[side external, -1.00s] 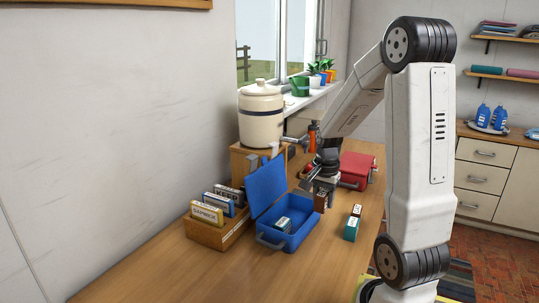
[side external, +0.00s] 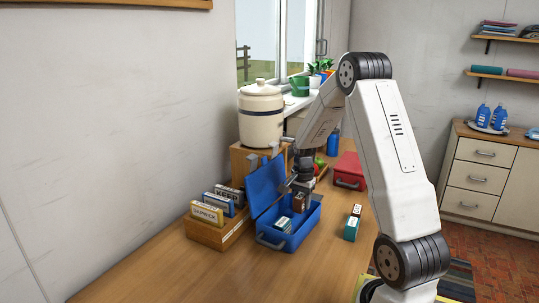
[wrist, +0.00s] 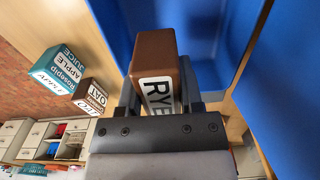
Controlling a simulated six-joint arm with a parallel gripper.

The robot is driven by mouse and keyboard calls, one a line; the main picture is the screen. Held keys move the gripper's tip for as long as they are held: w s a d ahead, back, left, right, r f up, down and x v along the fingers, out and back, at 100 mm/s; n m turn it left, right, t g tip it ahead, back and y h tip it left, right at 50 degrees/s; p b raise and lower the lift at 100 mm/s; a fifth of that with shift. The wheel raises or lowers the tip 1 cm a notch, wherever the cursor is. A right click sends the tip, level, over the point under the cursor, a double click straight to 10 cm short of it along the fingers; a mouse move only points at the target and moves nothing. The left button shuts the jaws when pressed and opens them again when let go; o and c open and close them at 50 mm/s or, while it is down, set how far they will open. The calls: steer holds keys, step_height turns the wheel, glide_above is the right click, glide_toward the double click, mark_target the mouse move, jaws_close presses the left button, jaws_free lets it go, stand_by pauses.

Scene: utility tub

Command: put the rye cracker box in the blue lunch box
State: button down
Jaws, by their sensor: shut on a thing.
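The rye cracker box (wrist: 153,62) is brown with a white label reading "RYE" in the wrist view. It also shows in the side view (side external: 300,202). My gripper (side external: 302,190) is shut on it, with a finger on each side in the wrist view (wrist: 156,92). The blue lunch box (side external: 284,241) stands open on the table, its lid (side external: 265,187) raised on the left. The held box is at the far part of the lunch box's opening. I cannot tell whether it touches the floor inside. A small teal-and-white box (side external: 283,225) lies in the lunch box.
A teal juice box (side external: 351,229) and a small brown oat box (side external: 356,210) stand right of the lunch box. A red box (side external: 349,171) and a crock (side external: 261,115) stand behind. The front table is clear.

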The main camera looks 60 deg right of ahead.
mark_target(297, 220)
steer(key=shift+w+d+f, duration=0.3)
steer(key=shift+w+f, duration=0.05)
steer(key=shift+f, duration=0.15)
steer(key=shift+w+d+f, duration=0.25)
steer(key=shift+w+f, duration=0.1)
steer(key=shift+f, duration=0.15)
steer(key=shift+w+d+f, duration=0.1)
steer(key=shift+w+f, duration=0.05)
steer(key=shift+f, duration=1.7)
steer(key=shift+f, duration=0.15)
steer(key=shift+c, duration=1.2)
jaws_free()
step_height(297, 220, up, 12)
